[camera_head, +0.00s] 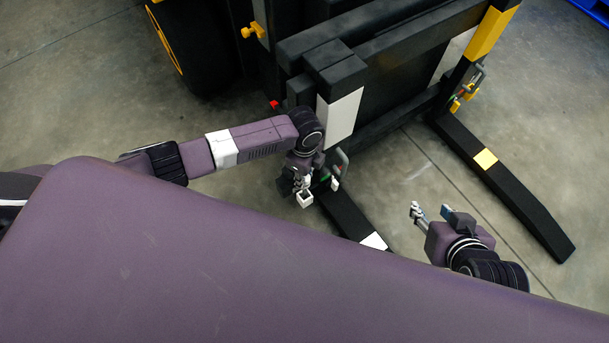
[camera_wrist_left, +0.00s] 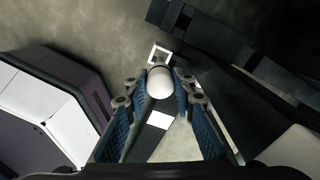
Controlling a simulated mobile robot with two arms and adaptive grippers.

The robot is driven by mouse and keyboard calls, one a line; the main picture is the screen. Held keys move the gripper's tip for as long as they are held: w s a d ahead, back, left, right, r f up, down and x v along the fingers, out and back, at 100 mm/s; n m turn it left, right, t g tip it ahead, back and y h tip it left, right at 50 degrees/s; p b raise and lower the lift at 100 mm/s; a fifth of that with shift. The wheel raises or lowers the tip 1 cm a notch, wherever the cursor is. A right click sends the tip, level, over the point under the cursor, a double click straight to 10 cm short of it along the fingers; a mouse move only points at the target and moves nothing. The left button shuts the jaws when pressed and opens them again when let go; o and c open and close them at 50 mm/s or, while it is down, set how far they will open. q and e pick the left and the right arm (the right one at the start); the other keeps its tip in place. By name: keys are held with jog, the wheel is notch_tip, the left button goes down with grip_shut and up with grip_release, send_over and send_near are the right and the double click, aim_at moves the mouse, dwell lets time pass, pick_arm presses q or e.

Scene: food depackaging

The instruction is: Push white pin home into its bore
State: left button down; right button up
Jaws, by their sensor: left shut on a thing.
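The white pin (camera_wrist_left: 160,82) shows its rounded white end between the fingers of my left gripper (camera_wrist_left: 158,88) in the left wrist view. My left gripper is shut on it. A small white square frame (camera_wrist_left: 159,54) shows just beyond the pin; whether they touch I cannot tell. In the head view my left gripper (camera_head: 303,190) points down beside the near fork, with a white square piece (camera_head: 305,199) at its tip. The bore cannot be made out. My right gripper (camera_head: 431,211) is open and empty to the right, apart from the forks.
A dark forklift carriage (camera_head: 400,65) stands at the back. Its near fork (camera_head: 346,213) has a white band, and its far fork (camera_head: 520,200) a yellow one. A curved handle (camera_head: 342,160) rises close beside my left gripper.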

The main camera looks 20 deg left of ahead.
jog(key=shift+w, duration=0.1)
dwell(0.5)
pick_arm(q)
jog(key=shift+p, duration=0.3)
pick_arm(e)
jog(key=shift+s+d+f+g, duration=0.25)
jog(key=shift+s+f+g, duration=0.05)
jog(key=shift+s, duration=0.35)
jog(key=shift+s+d+f+g, duration=0.2)
jog(key=shift+s+f+g, duration=0.1)
jog(key=shift+s, duration=0.35)
jog(key=shift+s, duration=0.1)
jog(key=shift+s+d+f, duration=0.1)
jog(key=shift+s+f, duration=0.05)
jog(key=shift+s, duration=0.05)
jog(key=shift+w, duration=0.2)
pick_arm(q)
jog(key=shift+f, duration=0.4)
pick_arm(e)
jog(key=shift+w+a+r+t, duration=0.25)
jog(key=shift+w+r, duration=0.05)
jog(key=shift+w, duration=0.2)
jog(key=shift+w+a+r+t, duration=0.2)
jog(key=shift+w+r+t, duration=0.05)
jog(key=shift+w, duration=0.25)
jog(key=shift+w, duration=0.1)
